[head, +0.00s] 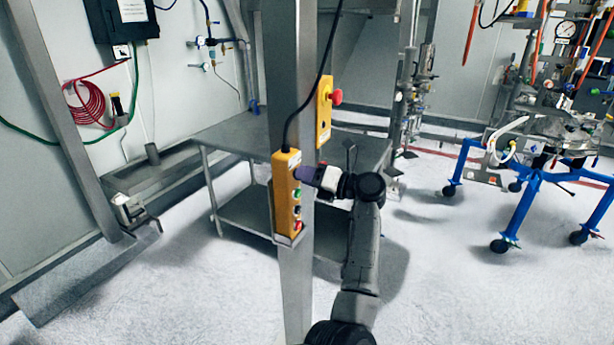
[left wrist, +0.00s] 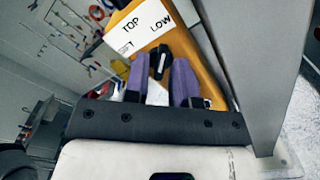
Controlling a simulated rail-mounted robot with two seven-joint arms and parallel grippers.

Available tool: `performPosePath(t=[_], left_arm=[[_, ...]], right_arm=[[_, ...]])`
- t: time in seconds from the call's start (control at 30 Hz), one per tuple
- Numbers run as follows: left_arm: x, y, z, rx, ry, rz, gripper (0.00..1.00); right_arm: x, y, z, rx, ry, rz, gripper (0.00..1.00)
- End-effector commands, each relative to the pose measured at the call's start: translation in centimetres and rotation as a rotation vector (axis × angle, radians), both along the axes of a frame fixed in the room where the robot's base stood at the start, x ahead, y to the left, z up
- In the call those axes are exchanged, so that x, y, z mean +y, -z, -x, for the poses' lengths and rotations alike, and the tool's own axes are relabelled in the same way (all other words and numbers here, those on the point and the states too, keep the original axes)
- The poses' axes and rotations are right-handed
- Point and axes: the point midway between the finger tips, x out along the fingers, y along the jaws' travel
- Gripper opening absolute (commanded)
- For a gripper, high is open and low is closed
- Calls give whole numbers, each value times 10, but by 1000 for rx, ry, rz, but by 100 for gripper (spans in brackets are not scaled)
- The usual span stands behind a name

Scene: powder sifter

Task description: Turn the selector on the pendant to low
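The yellow pendant (head: 287,200) hangs upright in front of a grey post in the head view. It has a column of buttons below my left gripper (head: 304,174), which is at its upper part. The black selector (left wrist: 158,62) sits below the label, between the purple fingers of my left gripper (left wrist: 160,80). Its long side runs roughly along the fingers. I cannot tell whether both fingers touch it. My right gripper is not in view.
The grey post (head: 290,80) stands right behind the pendant. A yellow box with a red emergency button (head: 335,97) is just above right. A metal table (head: 235,135) stands behind the post. A blue wheeled frame (head: 535,180) is at the right.

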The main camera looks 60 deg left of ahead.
Motion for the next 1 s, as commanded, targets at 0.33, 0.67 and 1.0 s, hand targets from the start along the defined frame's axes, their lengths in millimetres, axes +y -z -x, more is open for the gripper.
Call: performPosePath(t=[0.33, 0.67, 1.0], left_arm=[[0, 0, 0, -1, 0, -1, 36], [-35, 0, -22, 0, 5, 1, 36], [-90, 0, -55, 0, 4, 1, 36]], right_arm=[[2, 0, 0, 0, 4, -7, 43], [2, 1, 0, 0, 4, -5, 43], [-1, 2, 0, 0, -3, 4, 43]])
